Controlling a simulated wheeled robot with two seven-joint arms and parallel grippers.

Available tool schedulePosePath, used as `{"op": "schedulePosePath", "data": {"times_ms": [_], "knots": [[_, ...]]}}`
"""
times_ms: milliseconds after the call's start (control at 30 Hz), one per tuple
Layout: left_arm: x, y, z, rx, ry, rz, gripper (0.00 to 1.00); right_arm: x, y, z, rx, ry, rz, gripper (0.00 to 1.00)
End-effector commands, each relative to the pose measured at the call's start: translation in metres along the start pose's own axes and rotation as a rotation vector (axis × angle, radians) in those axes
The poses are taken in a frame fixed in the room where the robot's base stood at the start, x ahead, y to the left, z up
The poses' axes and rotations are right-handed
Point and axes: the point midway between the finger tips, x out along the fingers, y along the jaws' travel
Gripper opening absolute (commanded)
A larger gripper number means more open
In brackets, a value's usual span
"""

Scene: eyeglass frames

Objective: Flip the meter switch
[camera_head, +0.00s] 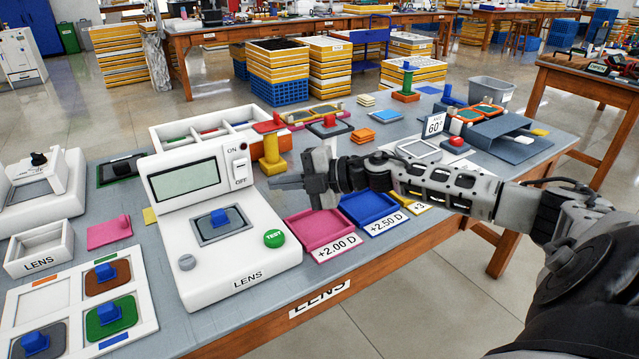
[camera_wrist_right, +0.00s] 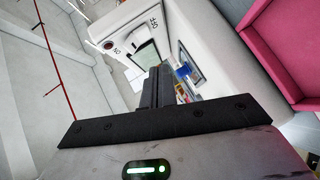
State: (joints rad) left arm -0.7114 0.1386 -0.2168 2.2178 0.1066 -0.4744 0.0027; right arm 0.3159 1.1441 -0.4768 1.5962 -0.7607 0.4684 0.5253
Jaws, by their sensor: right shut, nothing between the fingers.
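The white lens meter (camera_head: 215,265) stands on the left half of the table, with a greenish screen (camera_head: 184,180), a blue-knobbed lens piece in its tray and a green TEST button (camera_head: 274,238). Its white switch (camera_head: 241,167) sits on a panel right of the screen, between the ON mark above and the OFF mark below. I cannot tell clearly which way the switch is tipped. My right gripper (camera_head: 275,183) is shut and empty, its tips just right of the switch panel and apart from it in the picture. In the right wrist view its fingers (camera_wrist_right: 157,88) point toward the meter (camera_wrist_right: 200,40). My left gripper is out of view.
A pink tray (camera_head: 322,230) and a blue tray (camera_head: 373,209) lie below my right forearm. A yellow-knobbed piece (camera_head: 271,152) stands close behind the gripper. A white tray of lens pieces (camera_head: 75,300) is at the front left.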

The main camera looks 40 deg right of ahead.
Motion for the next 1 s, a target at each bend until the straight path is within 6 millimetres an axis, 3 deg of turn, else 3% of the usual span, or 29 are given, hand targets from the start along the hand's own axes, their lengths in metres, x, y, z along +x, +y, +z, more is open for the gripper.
{"op": "schedulePosePath", "data": {"times_ms": [33,400,1000], "knots": [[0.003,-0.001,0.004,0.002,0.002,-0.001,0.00,-0.009,-0.009,0.002,0.003,-0.001,-0.007,0.00],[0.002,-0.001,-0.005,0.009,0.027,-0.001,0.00,-0.053,-0.017,0.002,0.005,0.001,-0.004,0.00],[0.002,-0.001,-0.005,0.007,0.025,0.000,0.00,-0.065,-0.018,0.002,0.001,0.003,-0.001,0.00]]}}
